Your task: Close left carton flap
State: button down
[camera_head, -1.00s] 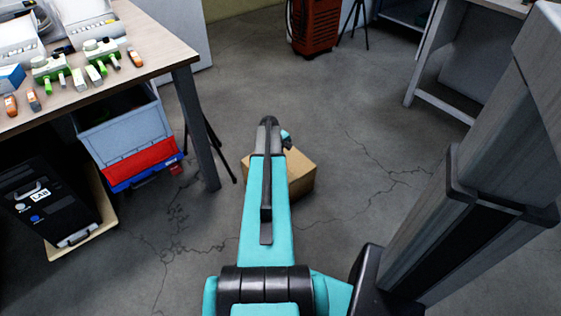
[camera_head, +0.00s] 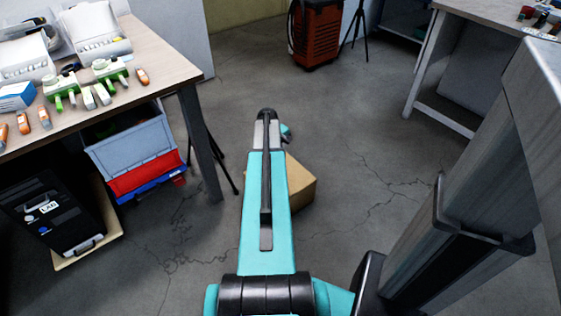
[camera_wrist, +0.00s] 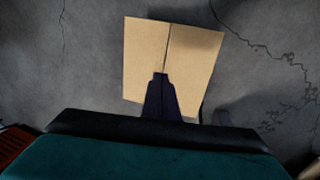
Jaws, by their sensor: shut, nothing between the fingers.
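The tan cardboard carton (camera_head: 301,184) sits on the floor in the head view, its left part hidden behind my teal arm. In the wrist view its top shows as two tan panels split by a dark seam, the left one (camera_wrist: 146,50) and the right one (camera_wrist: 193,62). Both look nearly flat, but I cannot tell whether either is slightly raised. My gripper (camera_wrist: 161,76) is shut and empty, over the lower middle of the carton top at the seam's near end. I cannot tell whether it touches the cardboard. In the head view my arm hides the fingers.
A workbench (camera_head: 150,55) stands at the left, with a blue and red bin (camera_head: 140,160) and a black computer (camera_head: 55,215) below it. A tripod leg (camera_head: 225,175) stands near the bench leg. An orange-red machine (camera_head: 318,35) is at the back. Cracked floor around the carton is clear.

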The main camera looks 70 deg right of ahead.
jog(key=shift+v, duration=0.8)
jog(key=shift+d, duration=0.1)
jog(key=w+a+f+n+y, duration=0.1)
jog(key=w+a+f, duration=0.3)
jog(key=a, duration=0.5)
jog(key=w+a+f, duration=0.4)
jog(key=w+a, duration=0.1)
jog(key=a, duration=0.4)
jog(key=w+a+f+n+y, duration=0.1)
jog(key=w+a+f, duration=0.3)
jog(key=a, duration=0.5)
jog(key=a+f+n+g, duration=0.1)
jog(key=a+f, duration=0.2)
jog(key=a, duration=0.6)
jog(key=a+f+n, duration=0.1)
jog(key=a+f, duration=0.1)
jog(key=a, duration=0.8)
jog(key=s+a+f+g, duration=0.1)
jog(key=s+a+f, duration=0.1)
jog(key=s+a, duration=0.4)
jog(key=s+a+f+n+g, duration=0.1)
jog(key=s+a, duration=0.6)
jog(key=a, duration=0.7)
jog(key=shift+f+n, duration=0.3)
jog(key=shift+f, duration=0.4)
jog(key=shift+s, duration=0.1)
